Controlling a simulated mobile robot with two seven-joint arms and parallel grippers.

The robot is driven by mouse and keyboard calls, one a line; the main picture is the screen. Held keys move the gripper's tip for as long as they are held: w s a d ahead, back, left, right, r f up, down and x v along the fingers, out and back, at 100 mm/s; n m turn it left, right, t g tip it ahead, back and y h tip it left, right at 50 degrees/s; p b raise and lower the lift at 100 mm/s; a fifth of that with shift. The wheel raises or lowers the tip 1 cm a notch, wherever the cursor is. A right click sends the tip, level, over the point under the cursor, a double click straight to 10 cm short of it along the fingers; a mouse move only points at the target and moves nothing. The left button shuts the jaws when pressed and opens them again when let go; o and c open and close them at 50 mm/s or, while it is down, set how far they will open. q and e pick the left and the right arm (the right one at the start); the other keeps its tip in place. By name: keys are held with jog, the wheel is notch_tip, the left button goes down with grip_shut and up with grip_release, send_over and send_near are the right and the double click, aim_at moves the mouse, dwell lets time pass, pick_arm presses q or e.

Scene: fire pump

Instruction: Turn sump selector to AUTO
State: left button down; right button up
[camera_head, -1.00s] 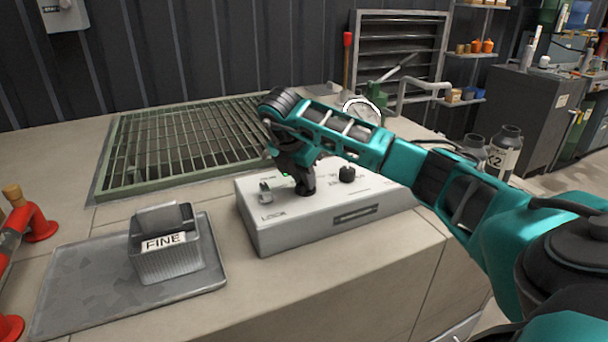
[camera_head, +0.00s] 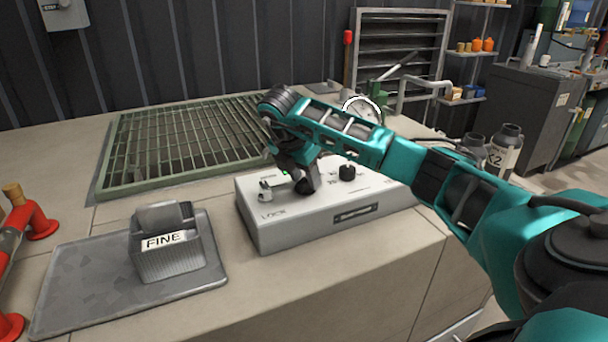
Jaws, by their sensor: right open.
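A light grey control box (camera_head: 290,232) sits on the counter, with a small grey knob (camera_head: 265,193) above the word LOCK at its left and a black knob (camera_head: 347,172) further right. Which of these is the sump selector cannot be read here. My right gripper (camera_head: 307,186) points down over the middle of the box's top, between the two knobs. It is open, and its fingers hide that part of the panel, so I cannot tell whether they stand around a knob. A small green light shows beside the gripper. My left gripper is not in view.
A bin marked FINE (camera_head: 166,250) stands on a grey tray (camera_head: 75,285) at the left. Red pipework (camera_head: 38,222) is at the far left. A round gauge (camera_head: 362,110) stands behind my right arm. The counter front is clear.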

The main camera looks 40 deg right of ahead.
pick_arm(q)
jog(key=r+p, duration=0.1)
jog(key=p, duration=0.1)
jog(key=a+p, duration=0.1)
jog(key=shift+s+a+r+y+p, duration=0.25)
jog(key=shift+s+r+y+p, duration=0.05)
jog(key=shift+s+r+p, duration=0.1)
pick_arm(e)
jog(key=v, duration=1.3)
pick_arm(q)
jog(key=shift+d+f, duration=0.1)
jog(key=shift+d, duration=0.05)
pick_arm(e)
jog(key=shift+d, duration=0.15)
